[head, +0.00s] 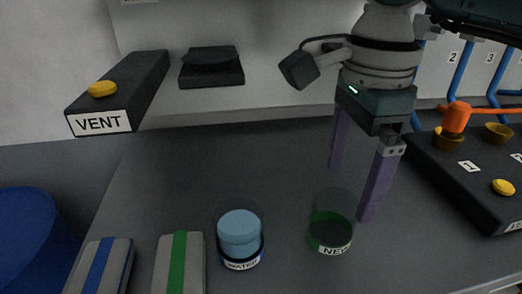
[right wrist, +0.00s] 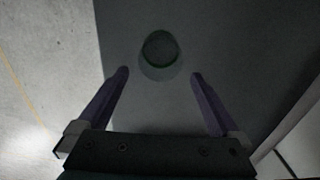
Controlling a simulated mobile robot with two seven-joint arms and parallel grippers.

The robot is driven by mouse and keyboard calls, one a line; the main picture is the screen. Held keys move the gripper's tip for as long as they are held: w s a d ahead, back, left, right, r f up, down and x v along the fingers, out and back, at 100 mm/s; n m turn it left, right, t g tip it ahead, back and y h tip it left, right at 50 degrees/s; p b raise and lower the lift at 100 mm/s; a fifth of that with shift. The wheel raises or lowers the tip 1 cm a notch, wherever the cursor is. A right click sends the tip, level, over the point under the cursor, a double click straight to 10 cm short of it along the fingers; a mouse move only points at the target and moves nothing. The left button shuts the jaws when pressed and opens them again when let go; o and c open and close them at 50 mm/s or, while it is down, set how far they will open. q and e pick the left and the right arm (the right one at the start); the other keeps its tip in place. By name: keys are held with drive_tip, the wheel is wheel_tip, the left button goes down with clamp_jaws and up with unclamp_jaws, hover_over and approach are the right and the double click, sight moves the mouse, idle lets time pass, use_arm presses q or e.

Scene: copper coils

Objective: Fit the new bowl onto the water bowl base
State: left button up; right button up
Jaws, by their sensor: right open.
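The new bowl (head: 330,232) is a clear glass with a green bottom and a NEW label, standing on the dark table. The water bowl base (head: 240,240) stands to its left, with a WATER label and light blue contents in a clear rim. My right gripper (head: 351,194) points down, open and empty, its purple fingers behind and right of the new bowl. In the right wrist view the new bowl (right wrist: 160,52) appears just beyond the fingertips, centred between them (right wrist: 160,73). I cannot tell whether a finger touches it. My left gripper is not in view.
Blocks with a blue stripe (head: 97,268) and a green stripe (head: 180,265) lie left of the base. A black VENT box (head: 125,92) with a yellow button is at the back left. A black numbered panel (head: 465,180) with an orange handle stands at the right. The mid-table is clear.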

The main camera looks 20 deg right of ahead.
drive_tip(key=f, duration=0.4)
drive_tip(key=a+f, duration=0.1)
drive_tip(key=f, duration=0.1)
drive_tip(key=shift+w+f, duration=0.1)
drive_tip(key=shift+f, duration=0.25)
drive_tip(key=c, duration=1.5)
drive_tip(key=shift+r, duration=0.1)
drive_tip(key=shift+c, duration=0.2)
drive_tip(key=shift+r, duration=0.1)
wheel_tip(320, 180, up, 19)
drive_tip(key=p, duration=0.1)
wheel_tip(320, 180, up, 12)
drive_tip(key=n+p, duration=1)
drive_tip(key=n, duration=0.1)
hover_over(335, 210)
drive_tip(key=s+a, duration=0.3)
drive_tip(key=a, duration=0.2)
drive_tip(key=s+r+n+p, duration=0.2)
drive_tip(key=r+n+p, duration=0.1)
drive_tip(key=r+p, duration=1.1)
drive_tip(key=s+a+r+n+p, duration=0.1)
drive_tip(key=s+r+n+p, duration=0.1)
drive_tip(key=r+p, duration=1.2)
drive_tip(key=s+r+n+p, duration=0.2)
drive_tip(key=r+n+p, duration=0.2)
drive_tip(key=r+p, duration=1)
drive_tip(key=shift+s+a+r+n+p, duration=0.25)
drive_tip(key=shift+s+n+p, duration=0.15)
drive_tip(key=shift+p, duration=0.1)
